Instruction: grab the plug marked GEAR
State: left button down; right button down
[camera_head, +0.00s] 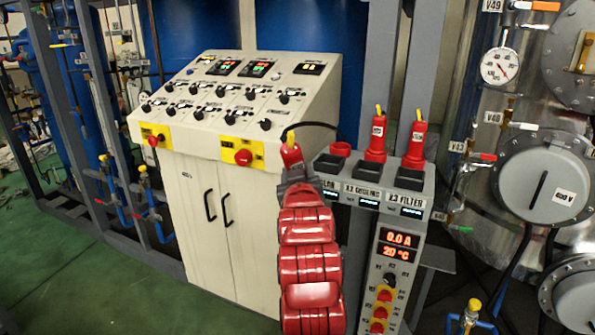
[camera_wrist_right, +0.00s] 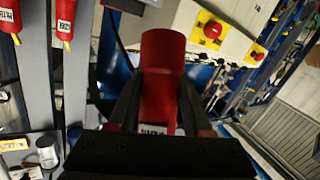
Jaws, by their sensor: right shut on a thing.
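A red plug (camera_head: 291,155) with a yellow top and a dark cable is held by my right gripper (camera_head: 297,183), just left of the socket panel. Its white label is too small to read in the head view. In the right wrist view the red plug (camera_wrist_right: 163,55) sits between the two dark fingers of my right gripper (camera_wrist_right: 158,105), and its label is mostly hidden. The plug is clear of the leftmost socket (camera_head: 340,149), which stands empty. My left gripper is not in view.
Two other red plugs stand upright in the sockets marked X2 COOLING (camera_head: 376,140) and X3 FILTER (camera_head: 416,144). The beige control console (camera_head: 210,150) is close behind on the left. A grey post (camera_head: 376,70) rises behind the sockets, and a steel vessel (camera_head: 490,120) stands at right.

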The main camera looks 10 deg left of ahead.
jog(key=shift+r+m+g, duration=0.3)
jog(key=shift+r+g, duration=0.25)
jog(key=shift+g, duration=0.05)
jog(key=m+g+p, duration=0.1)
jog(key=g+p, duration=0.1)
jog(key=g, duration=0.1)
jog(key=shift+d+f, duration=0.1)
jog(key=shift+f, duration=0.05)
jog(key=shift+f+g, duration=0.3)
jog(key=shift+g, duration=0.1)
